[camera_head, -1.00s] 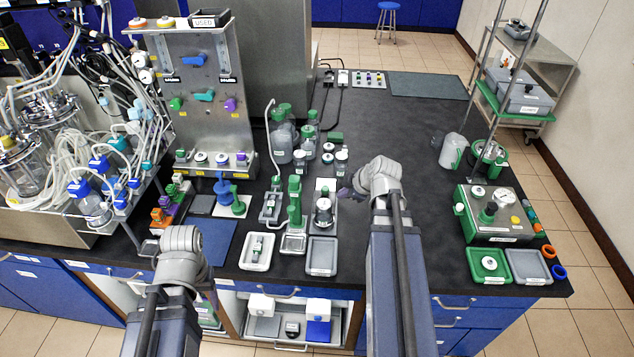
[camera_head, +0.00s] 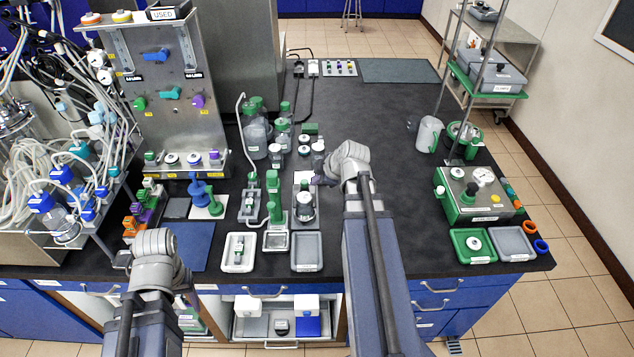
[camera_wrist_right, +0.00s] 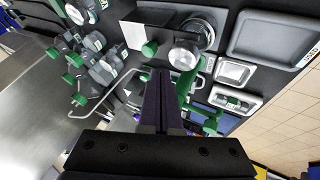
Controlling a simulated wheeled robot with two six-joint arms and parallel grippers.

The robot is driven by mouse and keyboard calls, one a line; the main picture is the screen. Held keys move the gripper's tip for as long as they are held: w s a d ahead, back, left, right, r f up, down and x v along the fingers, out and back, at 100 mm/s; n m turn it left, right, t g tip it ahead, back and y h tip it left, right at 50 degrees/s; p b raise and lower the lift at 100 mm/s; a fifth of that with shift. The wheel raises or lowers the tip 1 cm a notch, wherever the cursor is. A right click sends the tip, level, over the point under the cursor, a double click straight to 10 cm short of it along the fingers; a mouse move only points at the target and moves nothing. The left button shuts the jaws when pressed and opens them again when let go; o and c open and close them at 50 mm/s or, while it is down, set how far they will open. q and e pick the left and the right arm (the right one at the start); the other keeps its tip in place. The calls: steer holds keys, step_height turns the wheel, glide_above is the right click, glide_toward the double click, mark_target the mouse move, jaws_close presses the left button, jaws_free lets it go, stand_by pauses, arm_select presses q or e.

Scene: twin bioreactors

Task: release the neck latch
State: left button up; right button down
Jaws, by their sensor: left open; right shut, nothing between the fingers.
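A small clear vessel with a pale round top (camera_head: 304,205) stands on a grey holder among the small fixtures near the bench front. It also shows in the right wrist view (camera_wrist_right: 187,52), with a green knob (camera_wrist_right: 150,48) beside it. I cannot make out for certain which part is the neck latch. My right gripper (camera_head: 320,179) is shut and empty, just behind and right of the vessel. In the wrist view its dark fingers (camera_wrist_right: 161,85) point at the fixtures, apart from the vessel. My left gripper (camera_head: 185,298) is low at the bench front, open, mostly hidden by its wrist.
A green stand (camera_head: 275,210), a white tray (camera_head: 225,267) and a grey tray (camera_head: 293,267) crowd the vessel. Bottles (camera_head: 254,135) stand behind. A steel panel with valves (camera_head: 165,100) rises at left.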

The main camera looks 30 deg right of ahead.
steer(key=b, duration=0.5)
glide_toward(301, 189)
steer(key=x, duration=0.4)
steer(key=shift+w+a+f, duration=0.1)
steer(key=shift+w+f, duration=0.05)
steer(key=w+d, duration=0.2)
steer(key=w, duration=0.1)
steer(key=w+d, duration=0.1)
steer(key=w, duration=0.1)
steer(key=shift+s, duration=0.15)
steer(key=shift+r, duration=0.25)
